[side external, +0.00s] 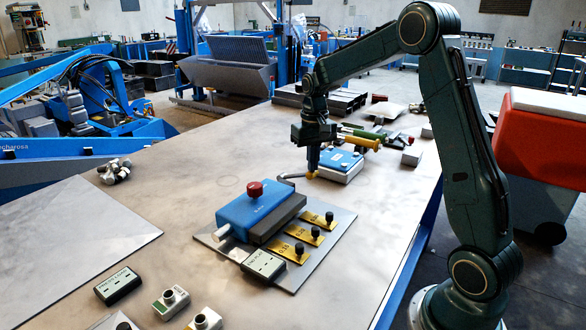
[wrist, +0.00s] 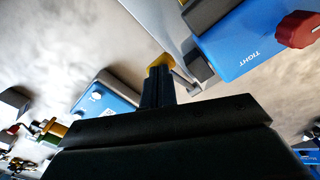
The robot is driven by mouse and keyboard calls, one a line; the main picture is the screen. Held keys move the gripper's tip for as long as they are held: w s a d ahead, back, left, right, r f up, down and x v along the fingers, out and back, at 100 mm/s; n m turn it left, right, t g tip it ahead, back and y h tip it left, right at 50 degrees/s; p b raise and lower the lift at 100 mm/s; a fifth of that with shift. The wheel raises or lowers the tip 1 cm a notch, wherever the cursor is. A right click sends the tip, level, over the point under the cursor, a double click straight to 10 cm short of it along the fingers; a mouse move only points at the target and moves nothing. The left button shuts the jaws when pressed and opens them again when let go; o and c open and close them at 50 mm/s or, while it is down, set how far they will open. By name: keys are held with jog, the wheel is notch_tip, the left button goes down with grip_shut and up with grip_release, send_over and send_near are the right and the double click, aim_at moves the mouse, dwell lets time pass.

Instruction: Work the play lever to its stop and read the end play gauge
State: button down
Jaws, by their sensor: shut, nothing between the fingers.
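My gripper (side external: 312,172) is shut with nothing between its fingers, low beside a small blue box. Its fingertips (wrist: 157,78) are at a yellow knob (side external: 311,176) on a bent grey rod (side external: 290,177), which looks like the play lever. The knob also shows in the wrist view (wrist: 160,61), just beyond the fingertips; I cannot tell whether they touch. A blue block (side external: 252,208) with a red knob (side external: 255,189) sits on that plate.
Yellow tags (side external: 289,248) with black knobs line the plate's right side. The small blue box (side external: 341,163) stands behind. Another display (side external: 118,285) and button boxes (side external: 171,303) sit at the front. Bare table lies left of the blue block.

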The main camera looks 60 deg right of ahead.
jog(key=shift+s+f, duration=0.3)
jog(key=shift+f, duration=0.35)
jog(key=shift+s+f, duration=0.1)
jog(key=shift+f, duration=0.2)
jog(key=shift+s+f, duration=0.1)
jog(key=shift+f, duration=0.15)
dwell(0.6)
jog(key=shift+f, duration=0.25)
jog(key=shift+r, duration=0.15)
jog(key=shift+s+r, duration=0.1)
jog(key=shift+r, duration=1.35)
jog(key=shift+w+r, duration=0.3)
jog(key=shift+r, duration=0.3)
jog(key=shift+w+r, duration=0.25)
jog(key=shift+r, duration=0.35)
jog(key=shift+w+r, duration=0.1)
jog(key=shift+r, duration=0.15)
